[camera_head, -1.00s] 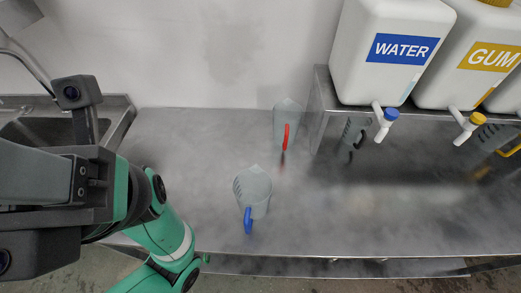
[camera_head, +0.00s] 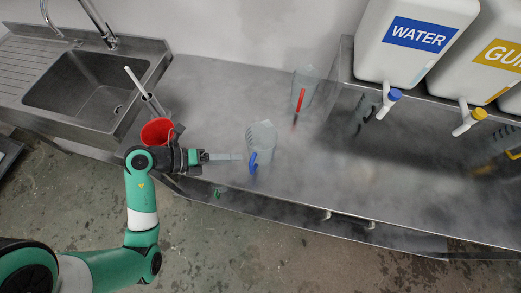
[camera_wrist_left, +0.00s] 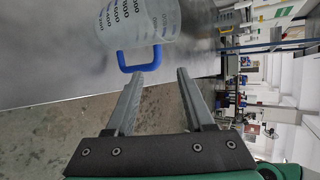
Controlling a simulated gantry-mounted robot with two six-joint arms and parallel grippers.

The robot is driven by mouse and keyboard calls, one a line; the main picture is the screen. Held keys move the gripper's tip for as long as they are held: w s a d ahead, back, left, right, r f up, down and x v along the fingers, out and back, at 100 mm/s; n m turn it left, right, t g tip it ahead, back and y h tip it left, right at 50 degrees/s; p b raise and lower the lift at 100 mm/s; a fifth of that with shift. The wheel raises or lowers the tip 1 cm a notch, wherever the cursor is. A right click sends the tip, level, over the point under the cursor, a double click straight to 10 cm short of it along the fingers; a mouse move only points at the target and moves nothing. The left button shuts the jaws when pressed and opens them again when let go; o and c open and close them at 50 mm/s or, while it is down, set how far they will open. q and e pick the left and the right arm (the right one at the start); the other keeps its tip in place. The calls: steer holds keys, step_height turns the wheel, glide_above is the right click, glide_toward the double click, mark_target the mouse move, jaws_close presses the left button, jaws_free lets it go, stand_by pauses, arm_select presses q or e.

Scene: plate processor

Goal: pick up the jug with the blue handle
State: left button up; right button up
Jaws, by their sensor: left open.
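The clear jug (camera_head: 263,136) with measuring marks stands on the steel counter near its front edge. Its blue handle (camera_head: 253,162) faces the front. In the left wrist view the jug (camera_wrist_left: 150,20) is at the top, with its blue handle (camera_wrist_left: 140,60) just beyond the fingertips. My left gripper (camera_head: 239,156) is level and points right, just left of the handle. In the left wrist view the gripper (camera_wrist_left: 157,77) is open, with nothing between its two fingers. My right gripper is in neither view.
A red-handled jug (camera_head: 300,92) stands farther back. A red bucket (camera_head: 157,131) is by the sink (camera_head: 95,85). The counter right of the blue-handled jug is clear.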

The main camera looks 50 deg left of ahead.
mark_target(253, 157)
arm_select(q)
steer(key=x, duration=0.2)
steer(key=b+x, duration=0.1)
steer(key=x, duration=0.2)
steer(key=b+x, duration=0.1)
steer(key=x, duration=0.2)
steer(key=shift+w+a+f, duration=0.2)
steer(key=shift+f, duration=0.1)
steer(key=shift+w+d+f, duration=0.1)
steer(key=shift+w, duration=0.15)
jaws_close()
stand_by(0.8)
